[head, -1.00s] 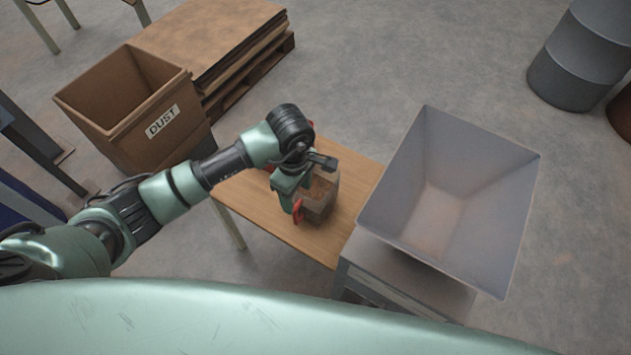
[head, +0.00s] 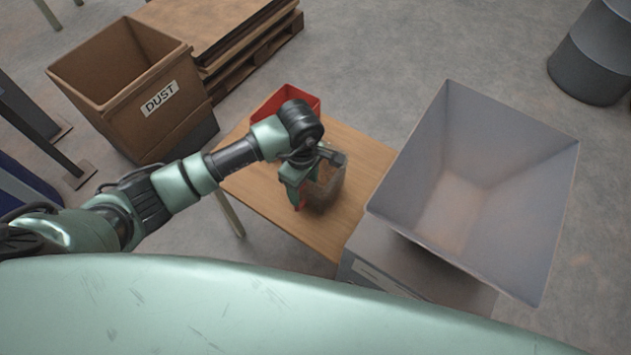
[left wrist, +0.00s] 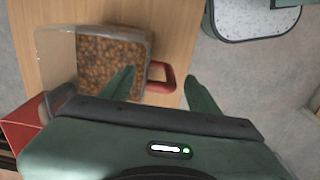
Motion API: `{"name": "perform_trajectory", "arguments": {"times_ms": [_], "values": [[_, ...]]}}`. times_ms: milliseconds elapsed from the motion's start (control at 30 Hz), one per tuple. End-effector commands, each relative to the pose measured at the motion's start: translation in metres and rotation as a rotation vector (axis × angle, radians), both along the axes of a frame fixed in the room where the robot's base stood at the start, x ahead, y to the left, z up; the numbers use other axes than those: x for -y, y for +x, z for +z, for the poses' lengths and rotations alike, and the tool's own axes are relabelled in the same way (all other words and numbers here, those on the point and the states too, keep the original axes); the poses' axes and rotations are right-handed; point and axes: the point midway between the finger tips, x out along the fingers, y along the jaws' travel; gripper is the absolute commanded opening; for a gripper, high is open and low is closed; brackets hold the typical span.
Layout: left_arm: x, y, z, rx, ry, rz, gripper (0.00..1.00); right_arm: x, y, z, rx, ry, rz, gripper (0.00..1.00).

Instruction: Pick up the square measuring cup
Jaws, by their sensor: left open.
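The square measuring cup (head: 329,187) is clear, holds brown pellets and stands on the wooden table. The left wrist view shows it at upper left (left wrist: 98,52), with its red handle (left wrist: 166,78) on the right side. My left gripper (head: 298,194) is over the handle side of the cup. In the left wrist view, its open green fingers (left wrist: 160,88) straddle the handle, one on the cup side and one on the outer side. I cannot tell whether the fingers touch it. Most of the handle is hidden in the head view. My right gripper is not in view.
A red bin (head: 314,104) stands at the table's far end, partly behind my arm. A large grey hopper (head: 405,172) is close to the right of the wooden table (head: 362,150). A cardboard box marked DUST (head: 125,118) stands on the left.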

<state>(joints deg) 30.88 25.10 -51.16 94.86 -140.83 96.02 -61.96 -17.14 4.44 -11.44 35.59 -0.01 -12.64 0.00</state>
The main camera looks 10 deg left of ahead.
Motion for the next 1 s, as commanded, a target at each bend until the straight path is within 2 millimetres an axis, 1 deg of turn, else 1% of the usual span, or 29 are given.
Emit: {"name": "perform_trajectory", "arguments": {"times_ms": [167, 267, 400, 500, 700, 733, 767, 800, 867, 900, 933, 1000], "values": [[-0.002, 0.001, -0.018, -0.004, -0.001, 0.003, 0.61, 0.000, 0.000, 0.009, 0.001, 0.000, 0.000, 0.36], [-0.004, 0.003, -0.033, -0.005, -0.001, 0.002, 0.61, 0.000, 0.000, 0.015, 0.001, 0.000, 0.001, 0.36], [-0.004, 0.004, -0.052, -0.002, -0.002, 0.001, 0.61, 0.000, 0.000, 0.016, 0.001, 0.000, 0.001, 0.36], [-0.005, 0.005, -0.058, 0.000, -0.001, 0.000, 0.61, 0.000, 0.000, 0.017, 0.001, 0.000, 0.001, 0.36], [-0.005, 0.005, -0.059, 0.001, 0.000, -0.001, 0.61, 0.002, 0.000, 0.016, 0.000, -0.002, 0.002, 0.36], [-0.005, 0.005, -0.059, 0.001, 0.000, -0.001, 0.55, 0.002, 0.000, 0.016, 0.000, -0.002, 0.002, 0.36], [-0.005, 0.005, -0.059, 0.001, 0.000, -0.001, 0.47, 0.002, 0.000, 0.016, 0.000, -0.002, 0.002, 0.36], [-0.005, 0.005, -0.059, 0.001, 0.000, -0.001, 0.36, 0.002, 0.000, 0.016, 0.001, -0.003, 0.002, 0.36], [-0.005, 0.005, -0.059, 0.001, 0.000, -0.001, 0.19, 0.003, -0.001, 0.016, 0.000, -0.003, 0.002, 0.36], [-0.005, 0.005, -0.059, 0.001, 0.000, -0.001, 0.08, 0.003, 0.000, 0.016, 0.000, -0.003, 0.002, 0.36], [-0.005, 0.005, -0.059, 0.001, 0.000, -0.001, 0.00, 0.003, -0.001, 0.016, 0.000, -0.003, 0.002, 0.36], [-0.005, 0.005, -0.059, 0.001, 0.000, -0.001, 0.00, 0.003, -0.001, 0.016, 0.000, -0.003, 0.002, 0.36]]}}
